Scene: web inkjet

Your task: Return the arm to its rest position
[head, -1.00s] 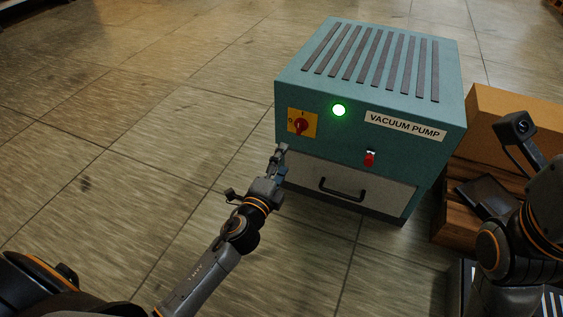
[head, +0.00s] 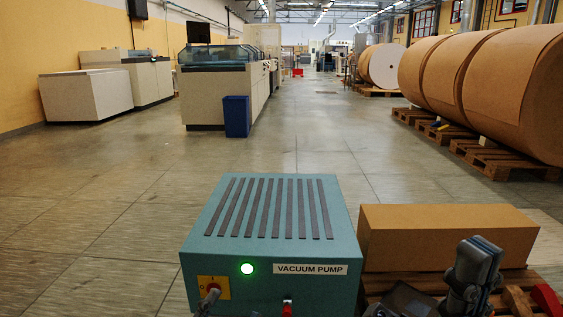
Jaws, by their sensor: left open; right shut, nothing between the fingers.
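My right gripper (head: 400,300) is shut and empty at the bottom right, partly cut off, in front of the pallet. Most of both arms is out of view.
A brown cardboard box (head: 445,238) sits on a wooden pallet (head: 520,284) right of the pump. Large paper rolls (head: 530,92) on pallets line the right. Pale machines (head: 225,95) and a blue bin (head: 237,117) stand at the left. The middle aisle floor is clear.

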